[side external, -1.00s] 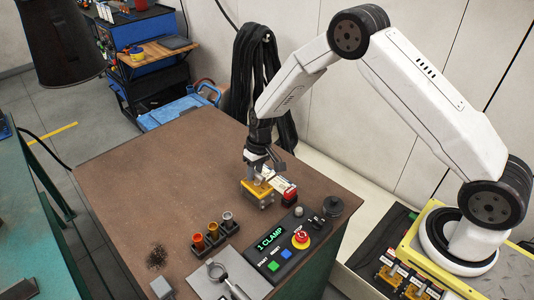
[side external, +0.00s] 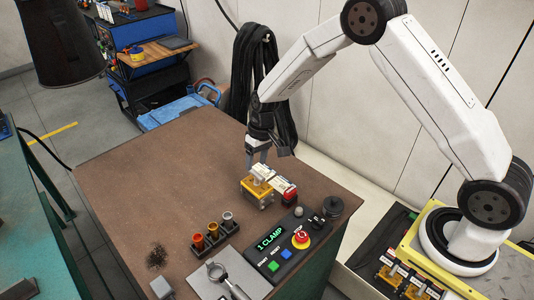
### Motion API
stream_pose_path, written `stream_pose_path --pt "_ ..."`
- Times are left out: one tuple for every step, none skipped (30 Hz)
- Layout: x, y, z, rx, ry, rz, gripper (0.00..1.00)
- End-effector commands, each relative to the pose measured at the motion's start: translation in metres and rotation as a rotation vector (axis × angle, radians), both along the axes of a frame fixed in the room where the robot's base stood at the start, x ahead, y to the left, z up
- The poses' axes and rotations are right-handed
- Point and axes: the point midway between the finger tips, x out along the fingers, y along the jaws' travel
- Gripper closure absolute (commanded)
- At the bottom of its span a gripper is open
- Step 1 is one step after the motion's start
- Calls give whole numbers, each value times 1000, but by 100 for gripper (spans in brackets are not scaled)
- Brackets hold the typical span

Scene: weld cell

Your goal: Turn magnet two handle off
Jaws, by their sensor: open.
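A cluster of yellow magnet blocks (side external: 257,194) sits on the brown table top near its far right edge. Pale parts lie on top of it, and a white part with a red end (side external: 285,191) sits on its right side. I cannot read any number there, so I cannot tell which one is magnet two or how its handle is turned. My gripper (side external: 257,163) is open and points down just above and behind the cluster. The fingers look empty, and a small gap seems to separate them from the cluster.
A black control box (side external: 270,238) reading "1 CLAMP", with a red stop button (side external: 301,239), stands in front of the cluster. The table's left side (side external: 130,190) is mostly clear.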

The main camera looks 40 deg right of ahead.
Motion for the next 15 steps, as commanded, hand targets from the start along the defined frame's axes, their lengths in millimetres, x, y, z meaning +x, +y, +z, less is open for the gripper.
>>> stream_pose_path --pt "0 -1 7 0 -1 -1 38" --pt "0 -2 10 0 -2 -1 38" --pt "0 -3 15 0 -2 -1 38" --pt "0 -3 18 0 -1 -1 38" --pt "0 -4 20 1 0 -1 38" --pt "0 -5 24 0 0 -1 38" --pt "0 -5 26 0 0 -1 38" --pt "0 -5 27 0 0 -1 38" --pt "0 -6 29 0 1 -1 38" --pt "-1 -6 30 0 1 -2 38" --pt "-1 -6 31 0 1 -2 38" --pt "-1 -6 32 0 2 -2 38" --pt "-1 -6 32 0 2 -2 38" --pt "-1 -6 32 0 2 -2 38" --pt "-1 -7 32 0 2 -2 38"
